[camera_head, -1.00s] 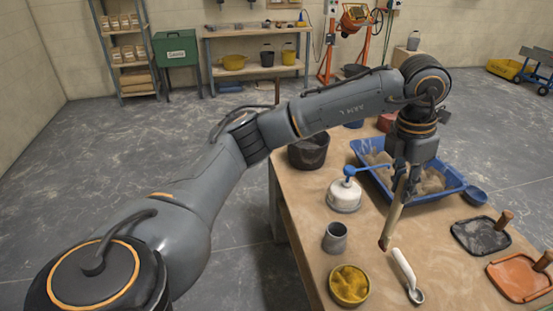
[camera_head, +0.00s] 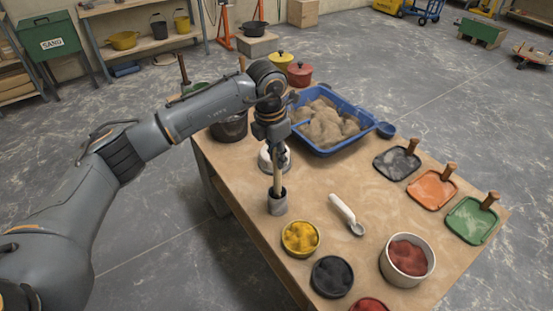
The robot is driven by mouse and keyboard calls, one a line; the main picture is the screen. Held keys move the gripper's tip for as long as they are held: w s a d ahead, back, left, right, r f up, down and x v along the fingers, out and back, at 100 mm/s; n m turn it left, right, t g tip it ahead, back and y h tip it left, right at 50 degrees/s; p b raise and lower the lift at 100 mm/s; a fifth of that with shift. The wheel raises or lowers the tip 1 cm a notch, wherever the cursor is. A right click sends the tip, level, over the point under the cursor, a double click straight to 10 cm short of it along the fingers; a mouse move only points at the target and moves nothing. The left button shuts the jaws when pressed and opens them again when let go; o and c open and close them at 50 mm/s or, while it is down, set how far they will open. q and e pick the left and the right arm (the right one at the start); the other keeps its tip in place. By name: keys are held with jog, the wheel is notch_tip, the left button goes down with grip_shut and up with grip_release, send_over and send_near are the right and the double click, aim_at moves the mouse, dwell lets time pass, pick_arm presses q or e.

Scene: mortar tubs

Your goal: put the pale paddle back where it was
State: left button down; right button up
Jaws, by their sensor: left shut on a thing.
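The pale paddle (camera_head: 278,178) hangs upright from my left gripper (camera_head: 274,148), which is shut on its upper part. The paddle's lower end is at the mouth of the small grey cup (camera_head: 278,206) on the table and looks to be inside it; how deep is hidden. My left gripper is above the cup, in front of a white round container (camera_head: 264,158) that it partly covers. My right gripper is not in view.
A blue tray (camera_head: 325,152) with a sand heap stands behind. A white scoop (camera_head: 343,211) lies right of the cup. Tubs of yellow (camera_head: 300,238), black (camera_head: 331,276) and red (camera_head: 407,260) material are in front. A dark bucket (camera_head: 229,128) stands left. Several coloured trowel-like plates are right.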

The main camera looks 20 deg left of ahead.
pick_arm(q)
notch_tip(320, 180, down, 3)
jog(key=shift+r, duration=0.2)
jog(key=c, duration=1.2)
grip_release()
jog(key=shift+r, duration=0.1)
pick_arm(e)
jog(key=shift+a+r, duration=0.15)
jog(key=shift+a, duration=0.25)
pick_arm(q)
notch_tip(320, 180, up, 12)
jog(key=s+b, duration=0.1)
jog(key=b, duration=0.2)
jog(key=shift+a+r, duration=0.15)
jog(key=shift+a, duration=0.3)
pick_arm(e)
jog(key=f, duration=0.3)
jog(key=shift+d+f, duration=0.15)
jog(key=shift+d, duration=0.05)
